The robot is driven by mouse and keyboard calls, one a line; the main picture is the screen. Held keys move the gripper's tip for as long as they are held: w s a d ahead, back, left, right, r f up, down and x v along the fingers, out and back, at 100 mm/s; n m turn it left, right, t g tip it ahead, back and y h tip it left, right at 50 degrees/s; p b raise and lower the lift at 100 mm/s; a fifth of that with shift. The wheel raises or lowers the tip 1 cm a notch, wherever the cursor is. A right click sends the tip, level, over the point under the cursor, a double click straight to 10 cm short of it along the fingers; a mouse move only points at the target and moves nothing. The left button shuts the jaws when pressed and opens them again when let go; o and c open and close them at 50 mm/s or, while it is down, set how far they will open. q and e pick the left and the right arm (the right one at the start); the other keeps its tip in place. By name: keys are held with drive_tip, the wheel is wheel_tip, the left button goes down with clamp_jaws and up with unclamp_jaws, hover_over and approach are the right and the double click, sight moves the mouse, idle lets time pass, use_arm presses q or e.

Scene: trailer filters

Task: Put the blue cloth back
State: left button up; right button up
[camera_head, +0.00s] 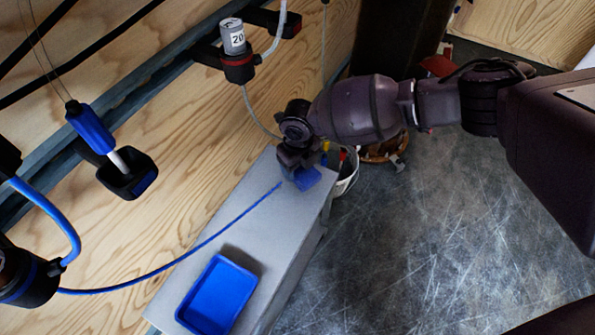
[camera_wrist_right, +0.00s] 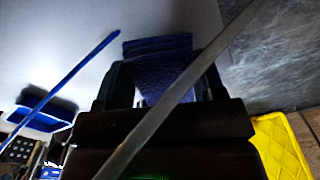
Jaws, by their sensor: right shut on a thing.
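The blue cloth (camera_head: 309,179) is in the jaws of my right gripper (camera_head: 297,170), near the far end of the grey bench (camera_head: 262,222). In the right wrist view, the folded dark blue cloth (camera_wrist_right: 160,62) sits between the two black fingers (camera_wrist_right: 165,88) and sticks out beyond them. I cannot tell whether it touches the bench top. A blue tray (camera_head: 217,296) lies at the near end of the bench, and its inside looks empty. It also shows in the right wrist view (camera_wrist_right: 40,118). My left gripper is not in view.
A blue hose (camera_head: 200,246) runs over the bench. On the wooden wall (camera_head: 175,140) hang a blue-handled tool (camera_head: 92,128) and a grey canister marked 20 (camera_head: 234,40). A white bucket (camera_head: 346,178) and basket (camera_head: 384,152) stand beyond the bench. The floor on the right is clear.

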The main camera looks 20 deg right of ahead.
sight(298, 172)
wheel_tip(298, 172, down, 2)
drive_tip(key=shift+s+f, duration=0.15)
drive_tip(key=shift+f, duration=0.05)
drive_tip(key=shift+f+b, duration=0.35)
drive_tip(key=shift+f, duration=0.1)
drive_tip(key=shift+r, duration=0.1)
drive_tip(key=o, duration=0.9)
drive_tip(key=shift+c, duration=0.2)
